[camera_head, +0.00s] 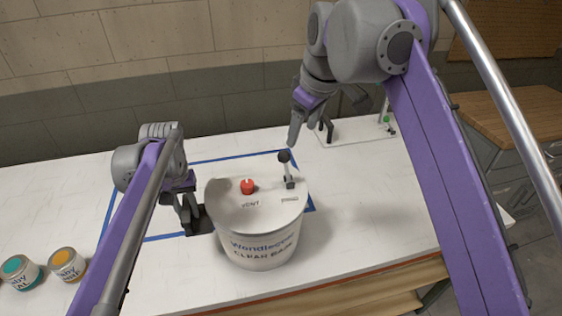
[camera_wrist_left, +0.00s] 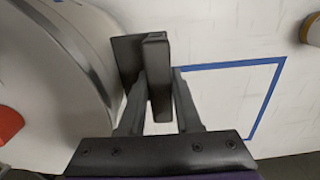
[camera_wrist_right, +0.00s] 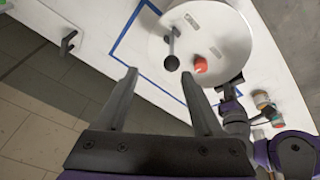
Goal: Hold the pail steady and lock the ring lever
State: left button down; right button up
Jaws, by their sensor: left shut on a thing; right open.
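The white pail (camera_head: 262,246), labelled clear base, stands upright on the table, its lid (camera_head: 225,205) facing up. The ring lever (camera_head: 288,170), a grey rod with a black ball knob, stands up from the lid's right back part; it also shows in the right wrist view (camera_wrist_right: 171,48). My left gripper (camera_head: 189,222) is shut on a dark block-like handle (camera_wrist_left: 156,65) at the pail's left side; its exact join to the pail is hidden. My right gripper (camera_head: 311,138) is open and empty, behind and above the lever, apart from it.
A red vent cap (camera_head: 247,186) sits on the lid. Blue tape (camera_head: 235,157) outlines an area around the pail. Two small cans, teal-topped (camera_head: 20,272) and orange-topped (camera_head: 67,264), stand at the front left. A low fixture (camera_head: 362,131) lies at the back right. The table right of the pail is clear.

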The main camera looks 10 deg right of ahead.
aim_at(286, 167)
jog(key=w+a+f+m, duration=0.1)
jog(key=f, duration=0.3)
jog(key=w+a+f+m, duration=0.1)
jog(key=w+f+m, duration=0.1)
jog(key=f, duration=0.2)
jog(key=w+a+f+m, duration=0.1)
jog(key=f+m, duration=0.1)
jog(key=f, duration=0.2)
jog(key=shift+w+a+f, duration=0.15)
jog(key=shift+a+f, duration=0.05)
jog(key=shift+f, duration=0.05)
grip_shut()
dwell(1.3)
